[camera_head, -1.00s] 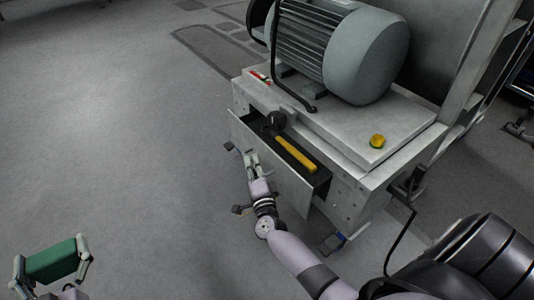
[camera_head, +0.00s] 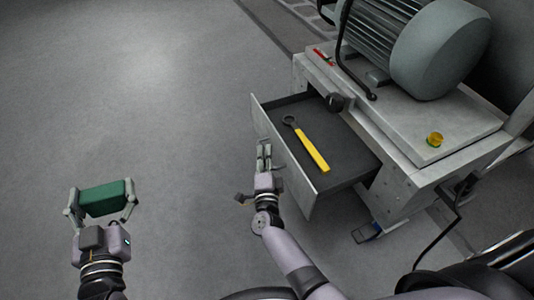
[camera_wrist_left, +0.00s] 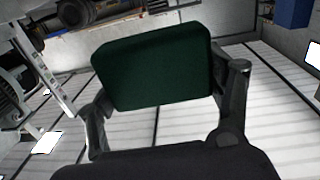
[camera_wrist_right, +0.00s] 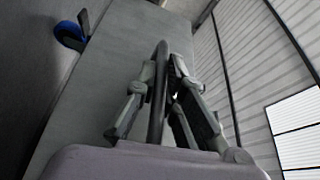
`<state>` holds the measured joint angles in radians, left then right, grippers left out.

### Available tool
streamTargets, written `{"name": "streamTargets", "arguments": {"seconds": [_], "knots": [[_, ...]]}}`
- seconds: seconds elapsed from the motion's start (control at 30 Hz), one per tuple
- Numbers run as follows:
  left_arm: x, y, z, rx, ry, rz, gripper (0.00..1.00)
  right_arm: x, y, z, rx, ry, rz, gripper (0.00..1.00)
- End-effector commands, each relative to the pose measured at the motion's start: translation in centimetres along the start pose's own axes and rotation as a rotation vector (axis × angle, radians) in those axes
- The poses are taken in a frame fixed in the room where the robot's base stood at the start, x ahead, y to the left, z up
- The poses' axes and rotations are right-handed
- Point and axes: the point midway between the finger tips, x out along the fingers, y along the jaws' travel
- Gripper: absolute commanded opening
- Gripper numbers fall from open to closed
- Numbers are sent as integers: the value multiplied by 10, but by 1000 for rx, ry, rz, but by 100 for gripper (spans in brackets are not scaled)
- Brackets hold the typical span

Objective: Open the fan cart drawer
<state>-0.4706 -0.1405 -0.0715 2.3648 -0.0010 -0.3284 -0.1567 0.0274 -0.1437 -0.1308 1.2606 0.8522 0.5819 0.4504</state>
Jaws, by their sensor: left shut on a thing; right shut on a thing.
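The fan cart (camera_head: 400,170) stands at the right in the head view. Its drawer (camera_head: 345,160) is pulled well out, with a dark floor showing. A yellow-handled wrench (camera_head: 310,147) lies inside it. My right gripper (camera_head: 264,152) is at the outer face of the drawer front. In the right wrist view its fingers (camera_wrist_right: 165,95) are shut on a dark bar handle (camera_wrist_right: 157,95) in front of the grey drawer front (camera_wrist_right: 110,75). My left gripper (camera_head: 103,207) is shut on a green block (camera_head: 103,198), held over the floor at the left. The block fills the left wrist view (camera_wrist_left: 155,65).
A large grey motor (camera_head: 430,45) sits on top of the cart, with a yellow-green button (camera_head: 435,139) near the corner. A black knob (camera_head: 336,101) juts out above the drawer. A blue caster (camera_head: 366,233) is below. The floor at left is clear.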

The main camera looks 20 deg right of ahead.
Motion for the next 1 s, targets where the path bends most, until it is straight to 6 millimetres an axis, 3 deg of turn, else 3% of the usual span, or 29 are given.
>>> {"name": "streamTargets", "arguments": {"seconds": [0.17, 0.2, 0.47, 0.77, 1.0], "knots": [[0, 0, 0, 0, 0, 0, 55, -1, 2, -1, 0, 1, 3, 0], [0, 0, 0, 0, 0, 0, 55, 0, 2, -1, 0, 1, 3, 12], [0, 0, 0, 0, 0, 0, 55, 0, 1, -1, 0, 1, 2, 29], [0, 0, 0, 0, 0, 0, 55, -1, 0, -1, 1, 1, 1, 30], [0, 0, 0, 0, 0, 0, 55, -25, 1, 0, 1, 0, 3, 30]]}}
